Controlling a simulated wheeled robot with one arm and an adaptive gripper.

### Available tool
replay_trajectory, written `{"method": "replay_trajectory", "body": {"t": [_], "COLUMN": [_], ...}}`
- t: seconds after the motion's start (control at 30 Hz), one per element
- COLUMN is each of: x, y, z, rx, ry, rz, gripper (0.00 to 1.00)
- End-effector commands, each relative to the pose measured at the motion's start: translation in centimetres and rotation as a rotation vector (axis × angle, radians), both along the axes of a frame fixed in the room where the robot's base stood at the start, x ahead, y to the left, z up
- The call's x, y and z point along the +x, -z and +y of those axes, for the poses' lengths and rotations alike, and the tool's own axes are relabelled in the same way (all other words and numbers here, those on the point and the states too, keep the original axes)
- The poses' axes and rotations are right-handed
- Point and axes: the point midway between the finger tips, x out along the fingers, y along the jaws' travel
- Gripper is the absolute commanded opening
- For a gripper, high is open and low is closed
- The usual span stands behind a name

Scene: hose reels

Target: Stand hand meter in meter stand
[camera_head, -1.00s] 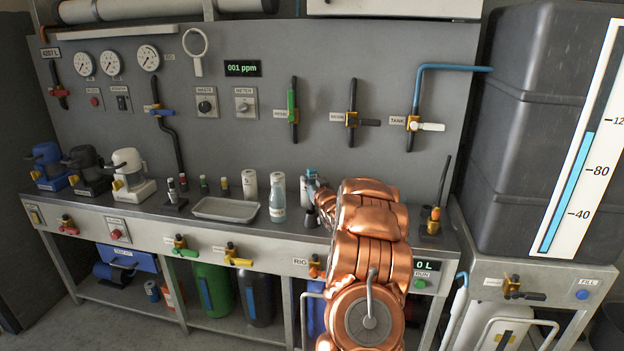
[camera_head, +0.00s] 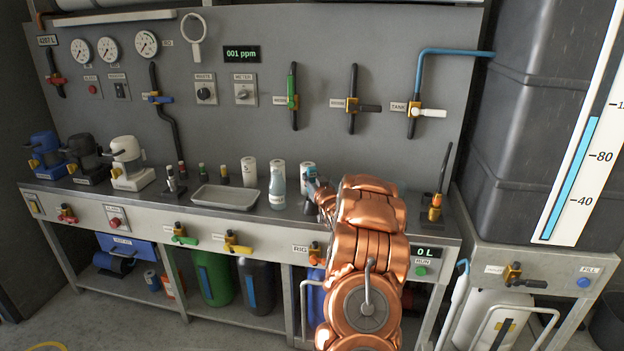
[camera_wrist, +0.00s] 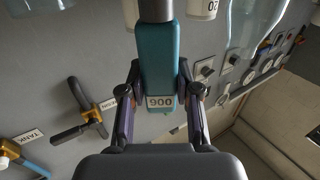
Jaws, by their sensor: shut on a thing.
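The hand meter (camera_wrist: 160,60) is a teal bar with a 900 label and a dark end piece at the top of the wrist view. My gripper (camera_wrist: 158,92) is shut on it, one finger on each side. In the head view my gripper (camera_head: 318,190) is above the bench's back middle, beside the white cups, and my copper arm hides part of the bench there. The meter is mostly hidden in that view.
A grey tray (camera_head: 224,198) and a clear bottle (camera_head: 277,190) stand left of my gripper. White cups (camera_head: 249,172) stand behind them. A black base with an orange fitting (camera_head: 434,208) and upright rod is at right. Valves line the wall panel and bench front.

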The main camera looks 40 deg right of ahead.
Motion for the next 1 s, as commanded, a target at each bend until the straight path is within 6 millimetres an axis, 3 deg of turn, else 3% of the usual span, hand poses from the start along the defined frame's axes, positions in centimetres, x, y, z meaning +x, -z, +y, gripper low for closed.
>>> {"method": "replay_trajectory", "body": {"t": [0.07,0.1,0.33,0.73,1.0], "x": [0.0,0.0,0.0,-0.3,-2.5], "y": [-0.1,0.0,0.0,0.0,0.1], "z": [0.0,0.0,0.0,0.1,1.1], "rx": [0.000,0.000,0.000,0.000,0.005], "ry": [0.000,0.000,0.000,0.001,0.001], "rz": [-0.001,0.000,0.000,0.000,0.003], "gripper": [0.00,0.36,0.60,0.61,0.61]}}
